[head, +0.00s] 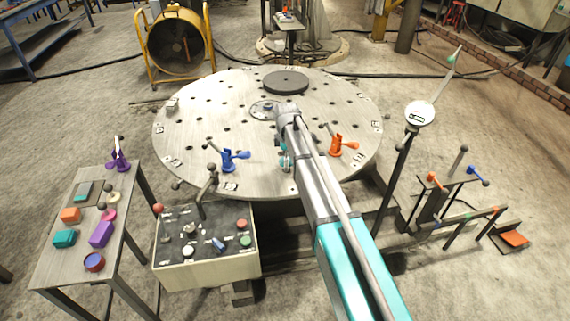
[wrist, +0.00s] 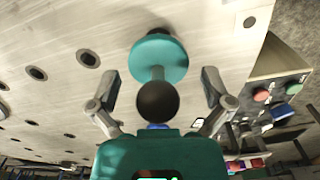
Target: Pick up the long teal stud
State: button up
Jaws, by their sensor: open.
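My gripper (wrist: 160,75) is open, one finger on each side of the stud, with visible gaps to both. The ball lies between the fingers, close to my teal gripper body. In the head view my arm largely covers this spot, and a small teal patch (head: 284,160) shows beside it; I cannot tell whether it is stud or gripper.
The round table (head: 205,120) also carries a blue clamp (head: 233,158), an orange clamp (head: 341,147) and a dark disc (head: 286,81). A control box (head: 205,266) stands in front.

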dwell(0.4)
jog(key=shift+s+r, duration=0.1)
jog(key=shift+s, duration=0.1)
grip_shut()
